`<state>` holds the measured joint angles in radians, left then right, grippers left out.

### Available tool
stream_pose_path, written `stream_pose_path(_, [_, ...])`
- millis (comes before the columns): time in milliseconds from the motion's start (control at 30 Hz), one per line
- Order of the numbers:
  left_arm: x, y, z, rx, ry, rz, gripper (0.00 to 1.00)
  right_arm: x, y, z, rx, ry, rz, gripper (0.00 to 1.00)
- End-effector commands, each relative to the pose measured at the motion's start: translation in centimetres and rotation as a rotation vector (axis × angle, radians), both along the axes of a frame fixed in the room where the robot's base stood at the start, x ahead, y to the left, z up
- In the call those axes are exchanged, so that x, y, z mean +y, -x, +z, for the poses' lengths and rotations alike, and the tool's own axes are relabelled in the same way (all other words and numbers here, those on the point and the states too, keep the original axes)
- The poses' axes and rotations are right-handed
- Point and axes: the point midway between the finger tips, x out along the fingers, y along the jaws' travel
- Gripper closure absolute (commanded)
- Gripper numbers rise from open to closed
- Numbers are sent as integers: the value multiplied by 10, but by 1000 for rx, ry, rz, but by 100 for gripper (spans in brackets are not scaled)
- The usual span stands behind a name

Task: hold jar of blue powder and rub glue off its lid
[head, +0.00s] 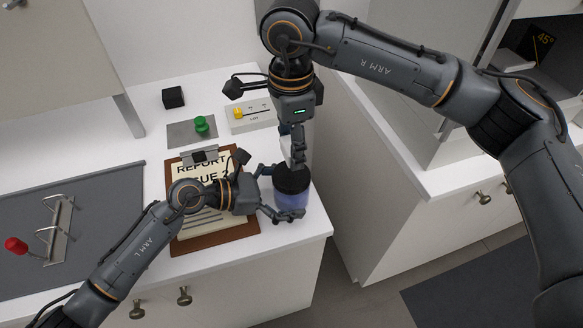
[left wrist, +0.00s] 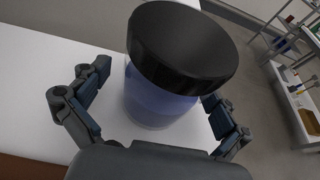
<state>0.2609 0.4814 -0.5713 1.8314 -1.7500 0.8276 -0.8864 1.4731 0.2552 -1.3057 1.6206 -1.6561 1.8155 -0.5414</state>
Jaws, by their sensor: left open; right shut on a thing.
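The jar of blue powder (head: 291,201) stands upright near the front right corner of the white counter. Its wide black lid (head: 293,180) is on; no glue can be made out on it. In the left wrist view the jar (left wrist: 158,98) stands between the spread fingers of my left gripper (left wrist: 155,108), with a gap visible on its left side. My left gripper (head: 280,193) is open around the jar's side. My right gripper (head: 294,155) points down just above the lid, shut on a small whitish piece (head: 286,147). Whether that piece touches the lid cannot be told.
A brown clipboard (head: 213,240) with a printed sheet lies left of the jar, under my left arm. Behind are a green knobbed piece (head: 201,124), a black block (head: 173,97) and a pale box with a yellow knob (head: 250,116). The counter's edge is close right of the jar.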

Motion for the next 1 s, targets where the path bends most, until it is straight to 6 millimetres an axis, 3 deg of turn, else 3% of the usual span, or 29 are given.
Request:
stream_pose_path(267, [5, 0, 4, -4, 4, 2, 0, 0, 0, 0, 0, 0, 0, 74])
stream_pose_path(700, [80, 25, 32, -2, -2, 2, 0, 0, 0, 1, 0, 0, 0, 74])
stream_pose_path(1000, [106, 34, 42, -2, 1, 1, 0, 0, 0, 1, 0, 0, 0, 74])
